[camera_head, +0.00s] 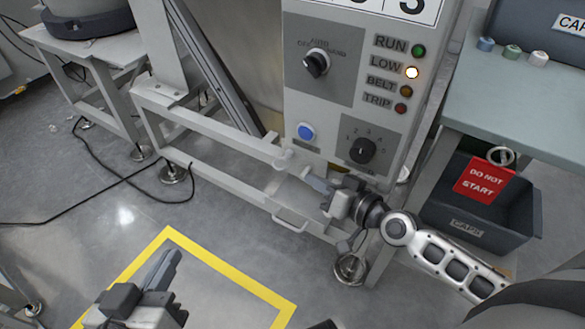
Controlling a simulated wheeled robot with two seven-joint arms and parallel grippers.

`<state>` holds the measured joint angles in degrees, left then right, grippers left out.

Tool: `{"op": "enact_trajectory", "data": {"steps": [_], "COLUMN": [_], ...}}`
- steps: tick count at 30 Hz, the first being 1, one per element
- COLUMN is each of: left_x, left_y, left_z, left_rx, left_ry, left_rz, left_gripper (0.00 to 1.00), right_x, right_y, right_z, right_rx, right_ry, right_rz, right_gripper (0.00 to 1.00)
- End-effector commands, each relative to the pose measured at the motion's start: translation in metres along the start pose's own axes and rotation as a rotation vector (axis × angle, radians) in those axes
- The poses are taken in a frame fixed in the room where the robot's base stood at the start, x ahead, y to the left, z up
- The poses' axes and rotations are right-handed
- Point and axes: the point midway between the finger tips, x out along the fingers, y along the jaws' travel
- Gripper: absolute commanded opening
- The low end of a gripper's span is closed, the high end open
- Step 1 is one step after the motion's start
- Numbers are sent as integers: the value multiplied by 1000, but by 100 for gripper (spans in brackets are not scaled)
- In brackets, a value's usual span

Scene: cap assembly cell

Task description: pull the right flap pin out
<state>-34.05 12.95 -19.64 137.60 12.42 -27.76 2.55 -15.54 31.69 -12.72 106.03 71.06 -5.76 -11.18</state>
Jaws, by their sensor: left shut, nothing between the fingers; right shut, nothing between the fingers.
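A small pale peg with a round head (284,158) stands at the right end of the grey rail, below the control panel. It may be the right flap pin, but I cannot tell for sure. My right gripper (308,176) is shut and empty, its fingers pointing left, just to the right of and slightly below the peg. I see no clear contact between them. My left gripper (168,262) is shut and empty at the lower left, above the yellow-outlined floor area, far from the peg.
The control panel (330,110) has knobs, a blue button and a lit LOW lamp. A looped handle (290,222) sits below the rail. A red DO NOT START tag (485,181) hangs at a dark bin (520,215) under the green table (530,115). Black cables cross the floor at left.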

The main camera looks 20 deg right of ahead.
Motion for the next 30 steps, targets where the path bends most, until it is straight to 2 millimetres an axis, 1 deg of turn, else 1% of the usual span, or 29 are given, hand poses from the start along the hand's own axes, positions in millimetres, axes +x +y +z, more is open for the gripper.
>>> {"op": "enact_trajectory", "data": {"steps": [5,12,16,21,30], "left_x": [0,1,1,1,1], "left_y": [0,0,0,2,2], "left_z": [0,3,4,-1,-4], "left_rx": [1,-7,-17,-26,-25], "left_ry": [-1,1,4,17,25], "left_rz": [-1,3,8,15,16], "left_gripper": [0,0,0,0,0], "right_x": [23,68,85,97,98], "right_y": [-1,0,0,0,0], "right_z": [-1,0,1,1,0], "right_rx": [3,3,2,0,-1], "right_ry": [4,2,2,-1,-1], "right_rz": [-2,-2,-1,-1,-1], "right_gripper": [0,0,0,0,0]}}
